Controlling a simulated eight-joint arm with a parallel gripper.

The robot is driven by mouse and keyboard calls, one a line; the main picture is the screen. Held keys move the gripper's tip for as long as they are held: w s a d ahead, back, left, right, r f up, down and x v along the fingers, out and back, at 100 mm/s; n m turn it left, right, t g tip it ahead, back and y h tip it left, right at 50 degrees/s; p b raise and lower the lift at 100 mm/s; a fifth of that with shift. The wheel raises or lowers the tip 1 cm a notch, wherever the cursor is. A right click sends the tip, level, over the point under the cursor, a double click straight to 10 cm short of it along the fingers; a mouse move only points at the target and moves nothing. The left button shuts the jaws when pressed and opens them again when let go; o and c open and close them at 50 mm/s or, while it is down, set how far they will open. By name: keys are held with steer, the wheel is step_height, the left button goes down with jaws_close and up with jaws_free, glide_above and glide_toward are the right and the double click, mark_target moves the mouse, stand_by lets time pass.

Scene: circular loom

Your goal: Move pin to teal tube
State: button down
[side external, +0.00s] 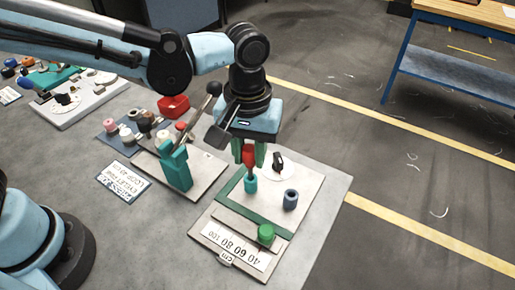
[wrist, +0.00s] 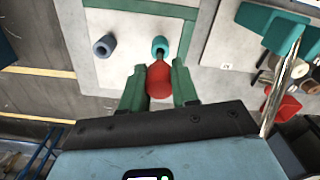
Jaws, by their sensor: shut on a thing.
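The pin has a red handle (side external: 248,155) and a thin dark shaft. My gripper (side external: 249,158) is shut on the red handle, with one green finger on each side, and points down over the board. The pin also shows between the fingers in the wrist view (wrist: 159,79). The teal tube (side external: 251,185) stands upright on the board directly below the pin. In the wrist view the shaft reaches to the mouth of the teal tube (wrist: 160,45). I cannot tell how far the tip is inside.
A grey-blue tube (side external: 290,200) stands to the right on the same board (side external: 310,180). A black knob (side external: 278,162) is behind, and a green knob (side external: 265,233) sits at the front ruler. A teal upright bracket (side external: 177,168) with a lever stands close on the left.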

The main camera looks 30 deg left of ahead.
mark_target(250, 165)
steer(key=shift+f, duration=0.45)
stand_by(0.3)
steer(key=shift+f, duration=1.3)
steer(key=c, duration=0.8)
jaws_free()
steer(key=shift+f, duration=0.1)
step_height(250, 165, up, 12)
steer(key=shift+r, duration=0.1)
